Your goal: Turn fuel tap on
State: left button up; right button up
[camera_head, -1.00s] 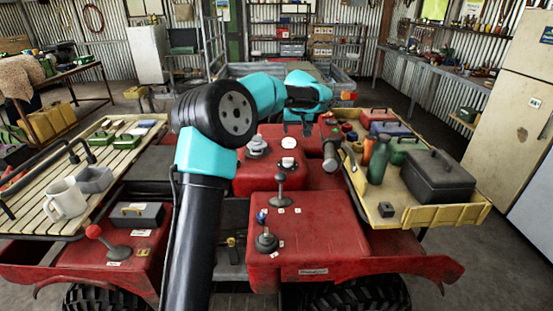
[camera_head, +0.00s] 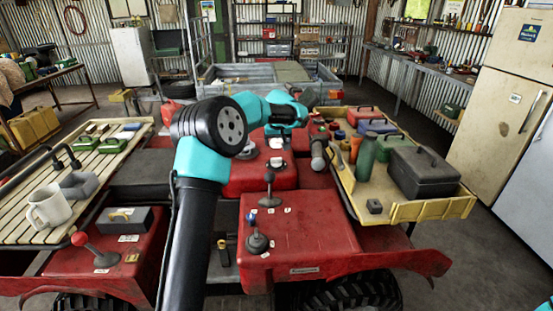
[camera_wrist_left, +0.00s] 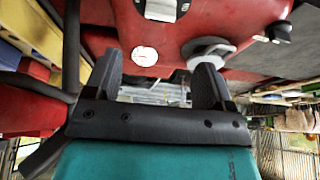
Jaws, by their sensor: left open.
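My left arm reaches over the red quad bike (camera_head: 300,245). Its gripper shows best in the left wrist view (camera_wrist_left: 155,78), where the two dark fingers stand apart with nothing between them. Beyond the fingers is the red bodywork with a grey-white knob (camera_wrist_left: 207,46) near the right finger and a white round label (camera_wrist_left: 145,57). In the head view the fingertips are mostly hidden behind the arm. I cannot tell for sure which fitting is the fuel tap; a small black-and-yellow fitting (camera_head: 222,251) sits low beside the red body. My right gripper is not in view.
Two levers (camera_head: 269,190) (camera_head: 257,241) stand on the red body. A yellow tray (camera_head: 400,217) at right holds a dark toolbox (camera_head: 428,172) and a green bottle (camera_head: 365,158). A slatted rack (camera_head: 20,229) at left holds a white mug (camera_head: 48,207). A red-knobbed lever (camera_head: 90,250) stands front left.

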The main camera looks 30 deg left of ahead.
aim_at(277, 159)
pick_arm(q)
jog(key=x, duration=1.2)
jog(key=c, duration=0.9)
jog(key=shift+c, duration=0.2)
